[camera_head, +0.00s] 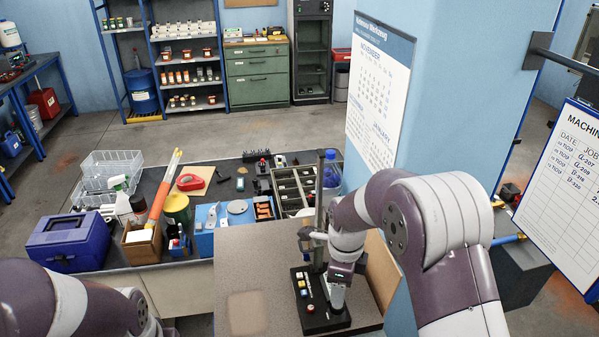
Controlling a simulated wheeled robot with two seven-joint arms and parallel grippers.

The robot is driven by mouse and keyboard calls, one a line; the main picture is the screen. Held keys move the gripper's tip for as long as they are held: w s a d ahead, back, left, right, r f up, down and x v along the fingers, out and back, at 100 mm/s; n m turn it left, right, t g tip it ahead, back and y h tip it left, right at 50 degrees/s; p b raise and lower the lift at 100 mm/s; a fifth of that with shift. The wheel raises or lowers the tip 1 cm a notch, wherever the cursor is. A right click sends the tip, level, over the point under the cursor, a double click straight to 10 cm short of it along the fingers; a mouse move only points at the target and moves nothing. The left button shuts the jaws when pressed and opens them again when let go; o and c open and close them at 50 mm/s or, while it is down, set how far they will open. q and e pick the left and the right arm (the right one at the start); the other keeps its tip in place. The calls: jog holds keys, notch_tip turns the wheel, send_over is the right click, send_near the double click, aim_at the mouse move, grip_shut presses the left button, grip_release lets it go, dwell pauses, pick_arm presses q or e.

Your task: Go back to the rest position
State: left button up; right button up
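My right arm reaches in from the right, and its gripper (337,297) points down over the black block (322,321) on the front bench. The fingertips are small and partly hidden, so I cannot tell whether they are open or shut, or whether they hold or touch anything. Several small pieces, yellow, white and red, sit in the block left of the gripper. My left arm shows only as links at the bottom left; its gripper is out of view.
A grey upright post (320,190) stands close behind my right wrist. A blue pillar with a calendar (379,95) is behind my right arm. The brown bench top (245,275) is clear left of the block. A blue toolbox (68,241) and a yellow can (177,208) crowd the back left.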

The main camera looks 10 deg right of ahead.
jog(key=shift+a+n, duration=0.15)
jog(key=shift+n, duration=0.25)
jog(key=n, duration=0.2)
jog(key=shift+n, duration=0.3)
jog(key=s+d+f+n+t+b, duration=0.1)
jog(key=s+d+f+n+b, duration=0.1)
jog(key=s+f+n+b, duration=1.1)
jog(key=s+n+b, duration=0.2)
jog(key=n+b, duration=0.1)
jog(key=n, duration=0.3)
jog(key=shift+n, duration=0.4)
jog(key=shift+s, duration=0.2)
jog(key=shift+w, duration=0.1)
dwell(1.6)
